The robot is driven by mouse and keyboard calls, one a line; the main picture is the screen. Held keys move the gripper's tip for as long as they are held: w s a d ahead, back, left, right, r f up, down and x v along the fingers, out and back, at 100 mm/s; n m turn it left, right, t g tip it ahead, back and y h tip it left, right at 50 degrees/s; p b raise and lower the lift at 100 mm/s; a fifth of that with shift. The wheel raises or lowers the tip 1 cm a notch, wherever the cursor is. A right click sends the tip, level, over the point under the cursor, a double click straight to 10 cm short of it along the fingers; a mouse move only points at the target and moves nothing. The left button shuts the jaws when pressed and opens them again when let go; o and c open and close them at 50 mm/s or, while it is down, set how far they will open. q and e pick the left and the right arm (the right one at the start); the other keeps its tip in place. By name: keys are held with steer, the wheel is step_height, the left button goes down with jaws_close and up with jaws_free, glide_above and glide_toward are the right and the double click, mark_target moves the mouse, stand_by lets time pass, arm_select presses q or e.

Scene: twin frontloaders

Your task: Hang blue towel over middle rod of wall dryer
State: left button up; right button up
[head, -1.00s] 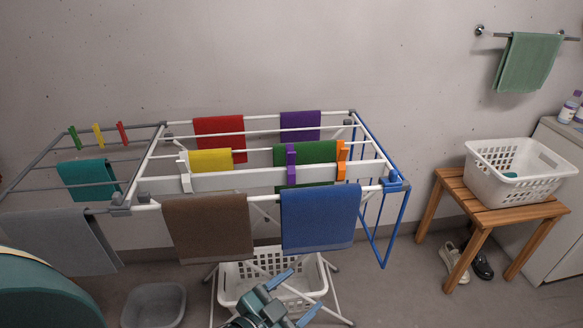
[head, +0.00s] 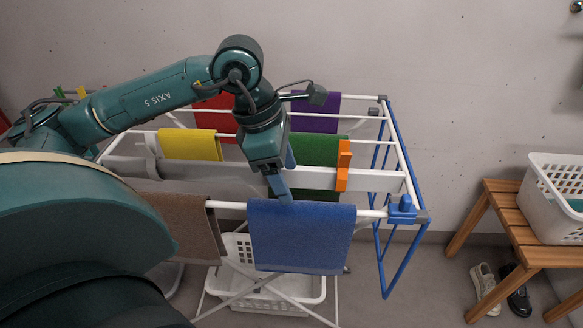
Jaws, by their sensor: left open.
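The blue towel (head: 302,240) hangs over the front white rod of a folding drying rack, towards its right end. My left gripper (head: 284,184) reaches down from above with its jaws open. Its blue fingers are just above and behind the towel's top edge; I cannot tell whether they touch it. No wall dryer with a middle rod is in view now; only a dark wall bracket end (head: 577,6) shows at the top right edge. My right gripper is out of view.
A brown towel (head: 185,228) hangs left of the blue one. Yellow (head: 190,145), green (head: 318,150) and purple (head: 316,113) cloths hang behind, with an orange clip (head: 343,165). A white basket (head: 560,200) stands on a wooden bench (head: 500,215) at right.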

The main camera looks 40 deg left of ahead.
mark_target(298, 204)
arm_select(q)
steer(key=b+x, duration=0.5)
steer(key=x, duration=0.3)
steer(key=shift+d+f+b, duration=0.1)
steer(key=shift+f+b, duration=0.25)
steer(key=shift+f, duration=0.05)
steer(key=shift+w+d+f+b, duration=0.15)
steer(key=shift+f+b, duration=0.3)
steer(key=shift+f, duration=0.05)
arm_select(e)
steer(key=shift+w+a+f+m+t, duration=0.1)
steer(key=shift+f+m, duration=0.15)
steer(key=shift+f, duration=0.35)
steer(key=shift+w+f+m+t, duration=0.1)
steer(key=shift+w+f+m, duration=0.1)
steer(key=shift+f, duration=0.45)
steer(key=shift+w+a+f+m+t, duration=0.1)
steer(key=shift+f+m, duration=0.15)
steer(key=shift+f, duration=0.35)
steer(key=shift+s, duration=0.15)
arm_select(q)
steer(key=c, duration=0.9)
jaws_close()
steer(key=shift+r, duration=0.15)
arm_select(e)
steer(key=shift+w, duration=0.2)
